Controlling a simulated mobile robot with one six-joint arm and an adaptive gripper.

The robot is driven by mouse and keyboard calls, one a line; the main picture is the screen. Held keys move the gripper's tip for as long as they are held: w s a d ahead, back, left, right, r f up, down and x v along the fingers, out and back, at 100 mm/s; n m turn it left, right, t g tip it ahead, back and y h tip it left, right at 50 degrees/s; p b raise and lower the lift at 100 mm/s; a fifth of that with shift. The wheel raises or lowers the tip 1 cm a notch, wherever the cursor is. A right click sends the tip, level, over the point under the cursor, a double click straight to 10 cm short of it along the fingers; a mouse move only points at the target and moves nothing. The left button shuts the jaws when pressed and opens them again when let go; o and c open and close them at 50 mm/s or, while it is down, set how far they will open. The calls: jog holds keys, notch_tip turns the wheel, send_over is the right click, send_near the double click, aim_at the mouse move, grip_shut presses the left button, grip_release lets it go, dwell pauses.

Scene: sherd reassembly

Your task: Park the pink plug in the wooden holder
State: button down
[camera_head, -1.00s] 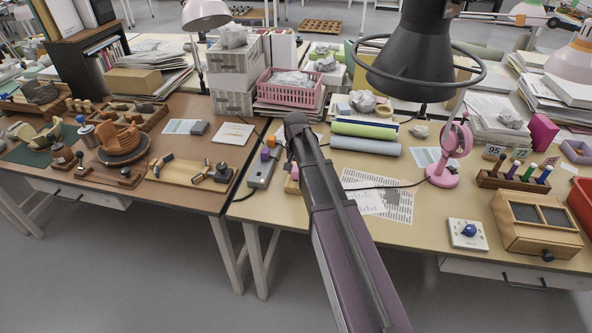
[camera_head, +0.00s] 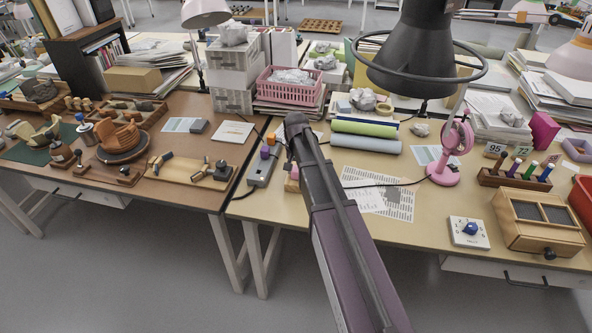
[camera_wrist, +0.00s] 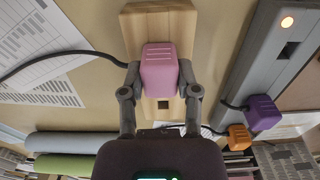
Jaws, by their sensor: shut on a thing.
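My gripper (camera_wrist: 160,88) is shut on the pink plug (camera_wrist: 159,68), with one finger on each side of it. In the wrist view the plug is over the middle of the wooden holder (camera_wrist: 158,20), in front of a dark slot in the wood. I cannot tell whether the plug touches the holder or is seated in it. A dark cable runs from the plug to the left. In the head view my arm mostly hides the holder (camera_head: 291,186).
A grey power strip (camera_wrist: 253,65) with a lit orange lamp stands beside the holder. A purple plug (camera_wrist: 262,112) and an orange plug (camera_wrist: 240,136) sit at it. Rolled sheets (camera_wrist: 70,142) and printed papers (camera_wrist: 45,40) lie nearby.

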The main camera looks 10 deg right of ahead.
jog(key=shift+c, duration=1.3)
grip_release()
jog(key=shift+o, duration=1.3)
jog(key=shift+r, duration=0.2)
jog(key=shift+r+p, duration=3.85)
jog(key=shift+p, duration=0.2)
jog(key=s+a+r+n+p, duration=0.2)
jog(key=s+n, duration=0.3)
jog(key=s, duration=1.5)
jog(key=shift+s, duration=0.4)
